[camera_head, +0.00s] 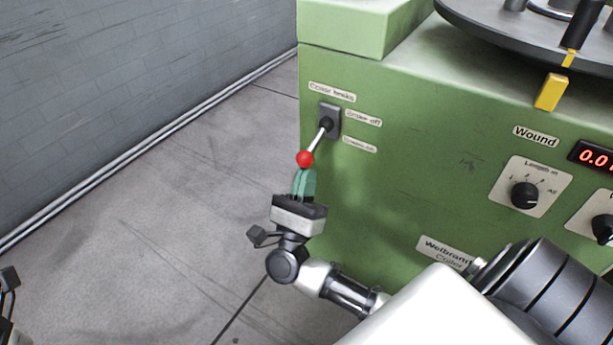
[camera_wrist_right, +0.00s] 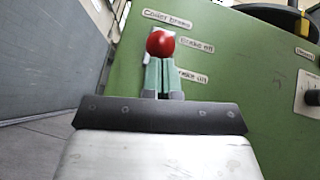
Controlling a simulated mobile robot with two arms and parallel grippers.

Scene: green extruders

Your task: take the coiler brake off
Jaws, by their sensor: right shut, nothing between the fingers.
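The coiler brake lever is a metal rod (camera_head: 318,138) with a red ball knob (camera_head: 305,158) on a dark plate (camera_head: 329,119) on the green machine's side. In the head view it slants down and left from its plate. The "Brake off" label (camera_head: 364,118) sits above a lower label (camera_head: 360,145). My right gripper (camera_head: 304,176), with green fingers, is shut and empty just below the knob. In the right wrist view the red knob (camera_wrist_right: 160,43) shows right at the fingertips; I cannot tell whether they touch. Part of my left gripper (camera_head: 9,283) shows at the left edge.
The green machine (camera_head: 420,130) fills the right side, with a round dark turntable (camera_head: 540,35) on top, a yellow block (camera_head: 551,92) and a dial (camera_head: 525,195). A grey wall (camera_head: 130,80) stands at left. The floor (camera_head: 160,230) between is clear.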

